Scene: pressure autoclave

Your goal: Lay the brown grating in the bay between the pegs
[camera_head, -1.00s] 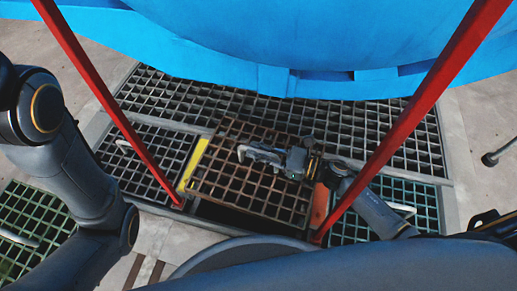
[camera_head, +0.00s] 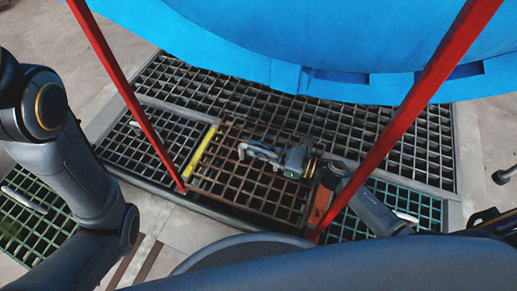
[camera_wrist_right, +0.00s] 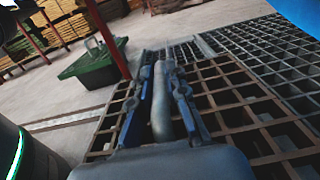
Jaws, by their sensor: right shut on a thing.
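The brown grating (camera_head: 238,190) is at the bay between the dark grating panel on the left and the green one on the right. It looks nearly level with them; a dark gap shows along its near edge. My right gripper (camera_head: 262,153) is shut on its grey handle, which shows between the fingers in the wrist view (camera_wrist_right: 160,105). A yellow strip (camera_head: 203,150) runs along the grating's left side and an orange piece (camera_head: 320,206) stands at its right. I cannot make out the pegs clearly. My left gripper is out of view.
Two red poles (camera_head: 128,90) (camera_head: 415,105) slant down on either side of the bay. A large blue body (camera_head: 300,35) overhangs the far side. The wrist view shows a green box (camera_wrist_right: 90,65) on the floor.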

